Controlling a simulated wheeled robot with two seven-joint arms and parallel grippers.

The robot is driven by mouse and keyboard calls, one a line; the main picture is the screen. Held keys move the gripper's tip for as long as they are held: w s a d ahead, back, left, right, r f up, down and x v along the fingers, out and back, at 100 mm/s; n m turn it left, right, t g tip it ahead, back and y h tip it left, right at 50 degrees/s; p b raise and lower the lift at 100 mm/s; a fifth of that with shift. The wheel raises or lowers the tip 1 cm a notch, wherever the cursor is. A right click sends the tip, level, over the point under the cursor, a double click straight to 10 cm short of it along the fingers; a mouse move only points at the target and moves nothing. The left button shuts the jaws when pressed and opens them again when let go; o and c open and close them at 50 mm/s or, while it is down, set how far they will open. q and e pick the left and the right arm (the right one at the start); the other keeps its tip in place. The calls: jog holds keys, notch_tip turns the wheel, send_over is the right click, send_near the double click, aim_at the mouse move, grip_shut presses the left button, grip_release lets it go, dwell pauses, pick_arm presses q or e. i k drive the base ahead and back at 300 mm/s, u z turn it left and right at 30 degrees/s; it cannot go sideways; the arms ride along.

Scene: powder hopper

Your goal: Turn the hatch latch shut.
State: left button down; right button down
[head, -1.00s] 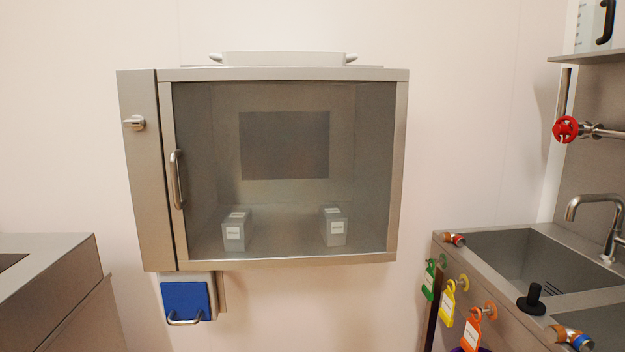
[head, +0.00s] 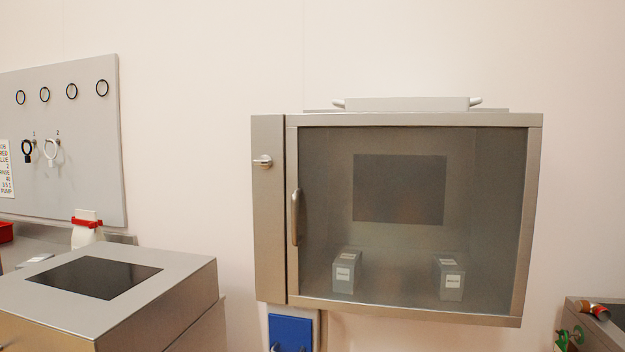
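A metal wall cabinet (head: 268,220) with a glass-front door (head: 400,240) hangs right of centre in the head view. The door looks closed, with a vertical bar handle (head: 296,217) at its left side. A small metal turn latch (head: 263,161) sits on the panel left of the door, its lever lying about horizontal. I cannot tell whether this is the hatch latch the task names. Neither of my grippers is in view.
Two labelled grey boxes, a left one (head: 347,273) and a right one (head: 449,280), stand inside the cabinet. A steel unit with a dark top panel (head: 95,278) stands lower left. A pegboard (head: 75,150) holds rings. A blue box (head: 290,333) hangs below the cabinet.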

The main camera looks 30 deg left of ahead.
aim_at(264, 161)
jog(key=u, duration=0.95)
jog(key=k, duration=0.15)
jog(key=u, duration=0.7)
jog(key=i, duration=0.55)
